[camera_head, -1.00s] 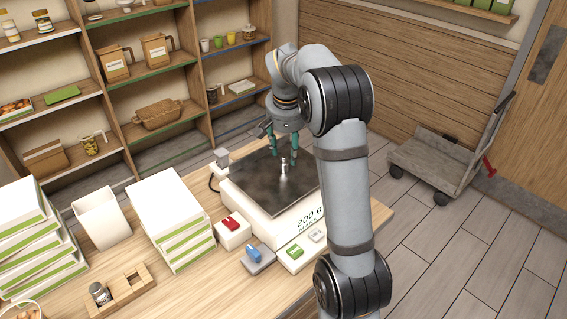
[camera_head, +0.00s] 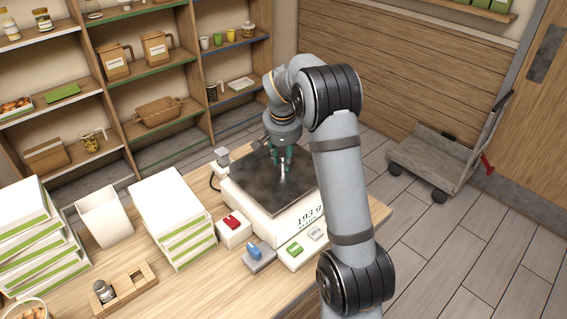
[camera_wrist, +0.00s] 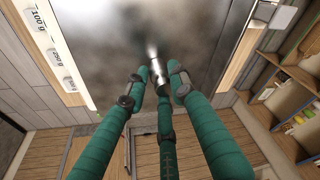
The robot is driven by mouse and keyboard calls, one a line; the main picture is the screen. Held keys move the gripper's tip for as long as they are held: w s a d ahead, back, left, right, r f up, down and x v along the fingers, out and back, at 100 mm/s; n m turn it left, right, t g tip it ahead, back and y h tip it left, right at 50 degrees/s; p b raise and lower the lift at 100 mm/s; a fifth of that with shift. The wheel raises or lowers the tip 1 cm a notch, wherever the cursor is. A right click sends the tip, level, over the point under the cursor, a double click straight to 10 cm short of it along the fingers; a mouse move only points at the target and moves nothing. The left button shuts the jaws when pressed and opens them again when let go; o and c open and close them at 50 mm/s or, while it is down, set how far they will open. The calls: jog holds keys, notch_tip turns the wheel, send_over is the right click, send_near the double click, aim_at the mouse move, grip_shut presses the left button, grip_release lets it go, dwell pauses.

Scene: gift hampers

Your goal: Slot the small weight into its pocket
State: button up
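The small metal weight (camera_head: 283,177) stands on the dark plate of the white scale (camera_head: 250,184), whose front reads about 193 g. It also shows in the wrist view (camera_wrist: 154,54). My gripper (camera_head: 282,165) has its green fingers drawn in around the weight's upper part. The wrist view shows the fingertips (camera_wrist: 159,72) close together on it, partly hiding it. The wooden weight holder (camera_head: 148,284) lies at the table's front left. A larger dark-capped weight (camera_head: 104,291) sits in its left pocket; the pocket to the right looks empty.
White-and-green box stacks (camera_head: 172,215) and a white bin (camera_head: 104,216) stand between the scale and the left side. Blocks with a red (camera_head: 232,222), a blue (camera_head: 255,251) and a green top (camera_head: 296,249) lie before the scale. Open tabletop surrounds the holder's right.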

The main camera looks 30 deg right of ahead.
grip_shut()
jog(key=shift+r, duration=0.15)
